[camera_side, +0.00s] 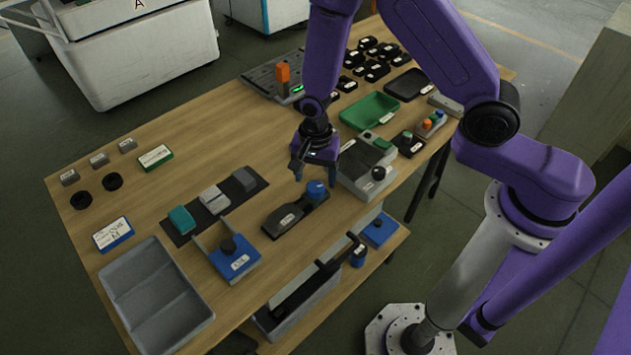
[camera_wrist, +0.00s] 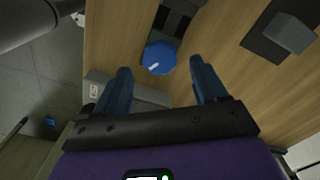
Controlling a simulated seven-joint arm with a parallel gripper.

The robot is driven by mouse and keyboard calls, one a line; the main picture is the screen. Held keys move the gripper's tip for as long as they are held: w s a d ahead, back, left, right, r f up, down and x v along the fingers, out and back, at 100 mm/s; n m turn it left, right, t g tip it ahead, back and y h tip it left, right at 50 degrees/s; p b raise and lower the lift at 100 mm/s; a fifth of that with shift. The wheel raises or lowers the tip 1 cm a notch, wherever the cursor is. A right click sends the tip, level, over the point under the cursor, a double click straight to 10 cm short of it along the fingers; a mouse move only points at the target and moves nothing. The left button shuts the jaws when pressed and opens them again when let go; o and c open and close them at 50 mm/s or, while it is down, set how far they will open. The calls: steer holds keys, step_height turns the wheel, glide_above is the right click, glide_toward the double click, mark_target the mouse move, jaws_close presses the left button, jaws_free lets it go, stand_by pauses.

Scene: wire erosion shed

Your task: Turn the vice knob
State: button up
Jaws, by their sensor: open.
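A blue round knob (camera_side: 316,188) with a white pointer line sits at one end of a long dark base (camera_side: 290,217) near the table's front edge. I take it as the vice knob. In the wrist view the blue knob (camera_wrist: 159,57) shows between and just beyond my two fingertips, with part of the dark base (camera_wrist: 180,18) behind it. My gripper (camera_side: 315,178) is open and empty, pointing down just above the knob. My gripper's fingers (camera_wrist: 160,68) stand on either side of the knob's line, apart from it.
A grey box with a black knob (camera_side: 366,178) stands close right of my gripper. A blue block with a dark knob (camera_side: 234,256) stands to the left. A grey tray (camera_side: 156,293) lies front left, and a green tray (camera_side: 370,110) lies behind.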

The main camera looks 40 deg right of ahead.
mark_target(315, 187)
steer(key=shift+f, duration=1.55)
steer(key=c, duration=1.1)
